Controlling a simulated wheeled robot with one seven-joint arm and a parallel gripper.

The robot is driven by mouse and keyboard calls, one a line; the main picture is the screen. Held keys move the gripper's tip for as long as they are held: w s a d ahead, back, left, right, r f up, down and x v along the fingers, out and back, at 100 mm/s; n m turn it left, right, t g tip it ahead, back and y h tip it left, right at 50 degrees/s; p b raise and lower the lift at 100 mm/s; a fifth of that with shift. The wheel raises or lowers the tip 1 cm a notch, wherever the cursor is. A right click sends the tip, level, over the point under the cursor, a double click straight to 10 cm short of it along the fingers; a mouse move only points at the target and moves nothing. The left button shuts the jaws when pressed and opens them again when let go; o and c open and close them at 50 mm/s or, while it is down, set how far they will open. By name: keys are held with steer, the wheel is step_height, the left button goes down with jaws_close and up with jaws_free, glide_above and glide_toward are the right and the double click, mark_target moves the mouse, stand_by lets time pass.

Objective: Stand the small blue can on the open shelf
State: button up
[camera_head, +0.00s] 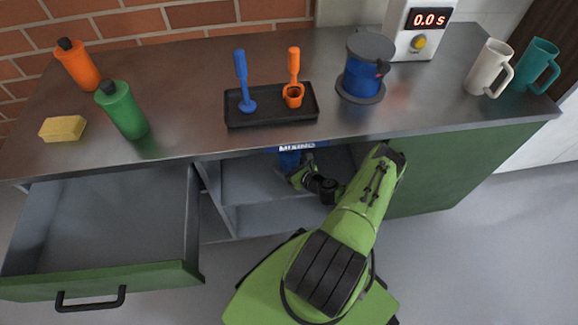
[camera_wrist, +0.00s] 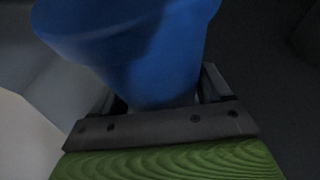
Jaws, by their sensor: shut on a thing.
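The small blue can (camera_head: 289,160) shows partly under the counter's front edge in the head view, inside the opening of the cabinet. In the wrist view the can (camera_wrist: 150,60) fills the upper middle, close to the camera. My gripper (camera_head: 296,172) is shut on the can, with a finger on each side of it in the wrist view (camera_wrist: 160,100). The open shelf (camera_head: 250,182) is a grey compartment below the counter. The counter edge hides the can's top, and I cannot tell whether its base touches the shelf board.
A drawer (camera_head: 95,280) stands pulled out on the left. A second compartment (camera_head: 275,214) lies below the shelf board. On the counter (camera_head: 190,100) stand bottles, a yellow sponge (camera_head: 62,128), a black tray (camera_head: 270,117), a larger blue lidded vessel (camera_head: 360,80) and two mugs.

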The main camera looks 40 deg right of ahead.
steer(key=o, duration=1.4)
steer(key=shift+c, duration=0.2)
steer(key=shift+r, duration=0.15)
steer(key=p+v, duration=0.3)
steer(key=v, duration=0.8)
steer(key=shift+p, duration=0.4)
steer(key=shift+s+r, duration=0.15)
steer(key=shift+s, duration=0.4)
